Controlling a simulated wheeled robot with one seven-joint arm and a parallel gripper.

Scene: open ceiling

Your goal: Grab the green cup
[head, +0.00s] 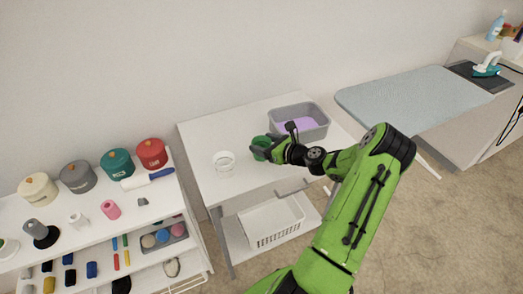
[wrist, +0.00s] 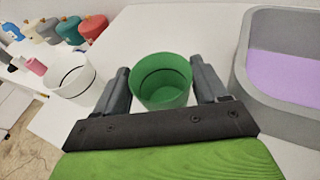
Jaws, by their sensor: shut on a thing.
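The green cup (wrist: 161,84) stands upright and open-topped between the two fingers of my gripper (wrist: 163,88) in the wrist view. The fingers press against its left and right sides, so my gripper is shut on it. In the head view the cup (head: 261,142) is on or just above the white table (head: 240,184), partly hidden by my gripper (head: 262,147). I cannot tell whether its base touches the table.
A white cup (head: 224,163) stands left of the green cup. A grey bin (head: 324,131) with purple contents is close on the right. A shelf (head: 20,210) with several canisters stands at left, an ironing board (head: 405,97) at right. The table's front is clear.

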